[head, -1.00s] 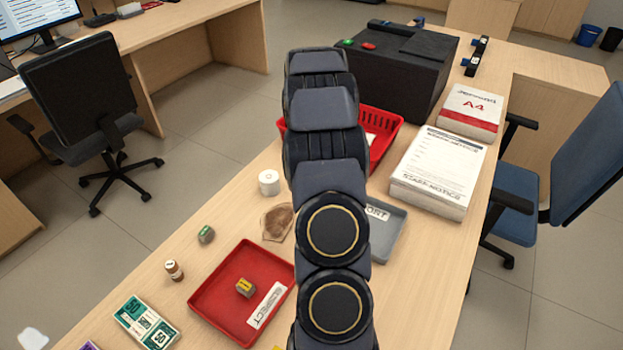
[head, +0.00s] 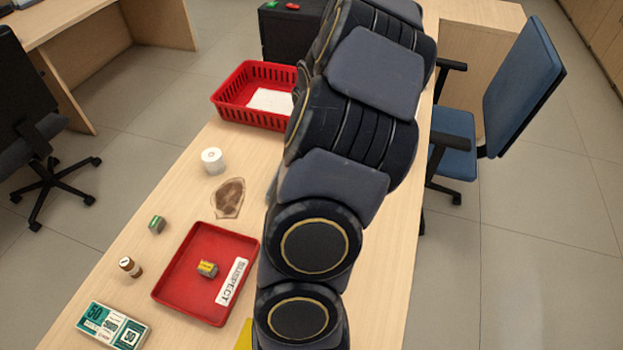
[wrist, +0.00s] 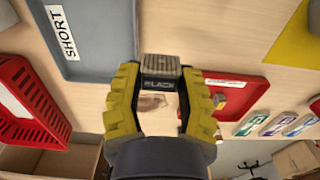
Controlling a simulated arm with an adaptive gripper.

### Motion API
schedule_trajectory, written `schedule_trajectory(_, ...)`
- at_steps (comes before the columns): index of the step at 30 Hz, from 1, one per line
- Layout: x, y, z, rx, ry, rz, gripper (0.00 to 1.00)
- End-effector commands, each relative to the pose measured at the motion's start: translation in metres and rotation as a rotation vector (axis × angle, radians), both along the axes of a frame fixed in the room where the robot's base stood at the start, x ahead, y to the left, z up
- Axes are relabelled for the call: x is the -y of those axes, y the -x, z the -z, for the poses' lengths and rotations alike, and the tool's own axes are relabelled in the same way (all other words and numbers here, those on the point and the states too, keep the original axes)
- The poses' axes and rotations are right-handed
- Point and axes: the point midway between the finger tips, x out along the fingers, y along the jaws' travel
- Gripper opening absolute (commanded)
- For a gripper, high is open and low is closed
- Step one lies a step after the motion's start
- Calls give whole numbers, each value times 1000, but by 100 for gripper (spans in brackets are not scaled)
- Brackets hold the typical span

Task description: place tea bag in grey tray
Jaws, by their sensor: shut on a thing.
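My gripper (wrist: 160,88) shows in the wrist view, its yellow fingers shut on a small grey, ribbed tea bag (wrist: 162,66) with a dark label reading BLACK. The grey tray (wrist: 105,25), labelled SHORT, is at the upper left of the wrist view. The held tea bag appears to the right of that tray's edge, apart from it. In the head view my arm hides the gripper, the tea bag and nearly all of the grey tray; only a thin sliver of it shows at the arm's left edge.
A red tray (head: 180,285) labelled SUSPECT holds a small yellow-labelled block. A red basket (head: 228,105) stands behind.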

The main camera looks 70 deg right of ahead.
Motion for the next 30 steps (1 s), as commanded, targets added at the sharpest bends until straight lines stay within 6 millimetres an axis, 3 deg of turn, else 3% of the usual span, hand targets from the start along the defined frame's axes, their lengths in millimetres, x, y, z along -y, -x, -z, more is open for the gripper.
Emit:
schedule_trajectory(13,79,-24,38,-5,1,0,25)
schedule_trajectory(16,91,-28,57,-7,-2,0,25)
schedule_trajectory(22,111,-34,82,-7,-2,1,25)
schedule_trajectory(30,121,-37,92,-4,0,-1,25)
